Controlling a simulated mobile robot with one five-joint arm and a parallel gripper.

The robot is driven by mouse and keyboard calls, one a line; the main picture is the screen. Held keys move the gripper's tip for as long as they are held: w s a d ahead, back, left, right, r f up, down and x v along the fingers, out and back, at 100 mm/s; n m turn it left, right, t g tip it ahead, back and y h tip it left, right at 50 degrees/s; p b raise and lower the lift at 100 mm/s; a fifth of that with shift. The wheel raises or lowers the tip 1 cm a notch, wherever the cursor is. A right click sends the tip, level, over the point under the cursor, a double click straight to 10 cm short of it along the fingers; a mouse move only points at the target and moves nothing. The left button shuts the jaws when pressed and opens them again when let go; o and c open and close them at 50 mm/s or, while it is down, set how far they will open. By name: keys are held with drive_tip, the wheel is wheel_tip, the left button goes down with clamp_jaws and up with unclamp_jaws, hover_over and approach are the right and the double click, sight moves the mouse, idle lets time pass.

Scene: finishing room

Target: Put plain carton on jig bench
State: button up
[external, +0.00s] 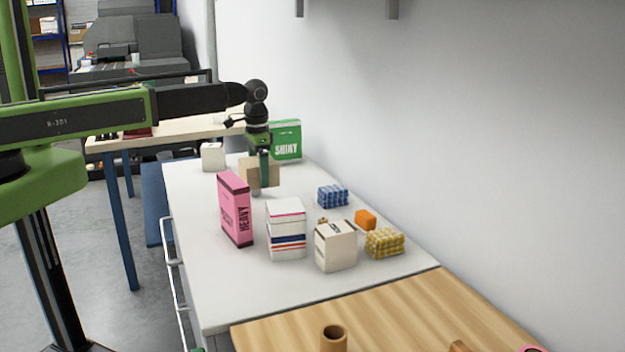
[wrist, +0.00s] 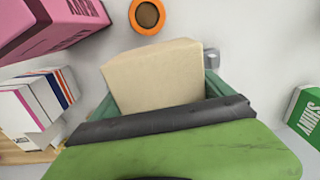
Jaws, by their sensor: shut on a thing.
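The plain carton (external: 249,172) is a small beige box without print, above the white worktop or on it; I cannot tell whether it touches. My gripper (external: 263,172) points down over it and is shut on it, one green finger showing in front. In the wrist view the carton (wrist: 155,78) fills the space between the green fingers (wrist: 158,95), slightly tilted. I cannot tell which surface is the jig bench: a white worktop (external: 200,285), a wooden top (external: 290,328) in front and a pale table (external: 165,131) behind are visible.
A pink box (external: 236,210), a striped white box (external: 286,230), a cream box (external: 335,246), blue and yellow patterned blocks and an orange block (external: 365,219) stand nearer the front. A green box (external: 287,140) stands behind. An orange ring-shaped thing (wrist: 147,14) lies close to the carton.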

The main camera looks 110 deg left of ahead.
sight(261, 209)
wheel_tip(261, 209, down, 9)
drive_tip(key=b, duration=0.7)
drive_tip(key=shift+r, duration=0.25)
drive_tip(key=shift+f, duration=0.25)
drive_tip(key=o, duration=1.3)
drive_tip(key=shift+r, duration=0.1)
wheel_tip(261, 209, up, 13)
drive_tip(key=p, duration=1.2)
drive_tip(key=shift+f, duration=0.35)
